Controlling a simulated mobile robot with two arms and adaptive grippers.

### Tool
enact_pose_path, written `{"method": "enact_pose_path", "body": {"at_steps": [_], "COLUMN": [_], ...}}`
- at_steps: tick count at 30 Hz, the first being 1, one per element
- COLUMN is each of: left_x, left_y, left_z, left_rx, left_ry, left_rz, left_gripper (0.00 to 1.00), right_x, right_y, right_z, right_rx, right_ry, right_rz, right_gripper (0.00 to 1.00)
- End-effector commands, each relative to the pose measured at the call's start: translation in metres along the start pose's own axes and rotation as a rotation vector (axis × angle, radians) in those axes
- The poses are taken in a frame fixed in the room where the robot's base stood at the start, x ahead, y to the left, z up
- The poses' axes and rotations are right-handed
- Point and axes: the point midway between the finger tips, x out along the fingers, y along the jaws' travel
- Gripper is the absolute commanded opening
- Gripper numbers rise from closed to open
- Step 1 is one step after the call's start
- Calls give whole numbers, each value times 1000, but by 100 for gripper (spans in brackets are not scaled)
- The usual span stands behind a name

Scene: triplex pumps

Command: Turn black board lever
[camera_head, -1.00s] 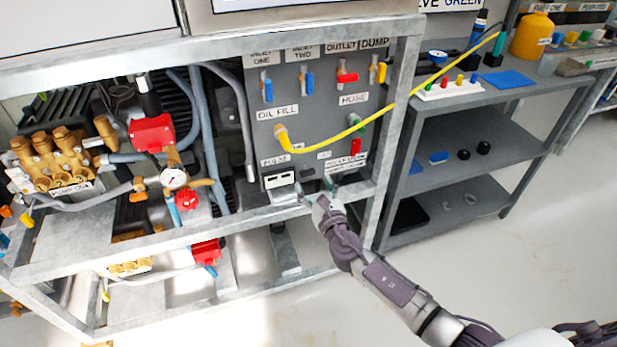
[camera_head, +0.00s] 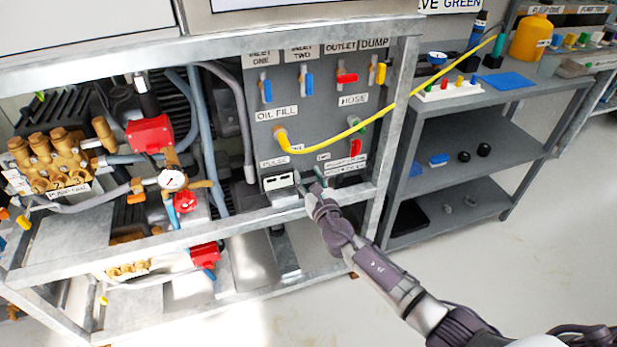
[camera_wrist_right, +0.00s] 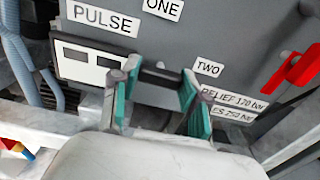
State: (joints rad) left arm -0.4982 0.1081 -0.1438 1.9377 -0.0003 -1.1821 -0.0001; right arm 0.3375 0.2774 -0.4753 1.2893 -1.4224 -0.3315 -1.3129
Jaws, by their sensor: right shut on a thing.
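The grey control board (camera_head: 330,115) stands in the metal frame, with labels and small levers on it. The black board lever (camera_wrist_right: 160,77) shows in the right wrist view as a dark bar low on the board, between the PULSE and TWO labels. My right gripper (camera_wrist_right: 157,80) has its teal-padded fingers at the two ends of this bar and is shut on it. In the head view my right gripper (camera_head: 313,190) is at the board's lower edge and hides most of the lever. My left gripper is not in view.
A white plate with dark slots (camera_head: 281,181) sits just left of my right gripper. A red lever (camera_head: 356,148) is above right. A yellow hose (camera_head: 345,135) crosses the board. The frame's lower rail (camera_head: 230,227) runs below. A grey shelf (camera_head: 470,140) stands to the right.

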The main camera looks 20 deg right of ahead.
Motion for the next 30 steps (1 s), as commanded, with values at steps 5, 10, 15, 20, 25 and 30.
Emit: {"method": "enact_pose_path", "body": {"at_steps": [5,10,15,20,25,30], "left_x": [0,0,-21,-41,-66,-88], "left_y": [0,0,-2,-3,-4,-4], "left_z": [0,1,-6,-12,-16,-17], "left_rx": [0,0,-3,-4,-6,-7], "left_ry": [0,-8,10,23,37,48], "left_rz": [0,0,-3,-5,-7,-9], "left_gripper": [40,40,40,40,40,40], "right_x": [0,0,0,0,0,0], "right_y": [0,0,0,0,0,0], "right_z": [0,-1,-2,-2,-2,-2], "right_rx": [5,42,134,263,425,587], "right_ry": [0,0,0,-1,-1,-1], "right_rz": [0,0,0,0,1,0], "right_gripper": [11,11,11,11,11,11]}}
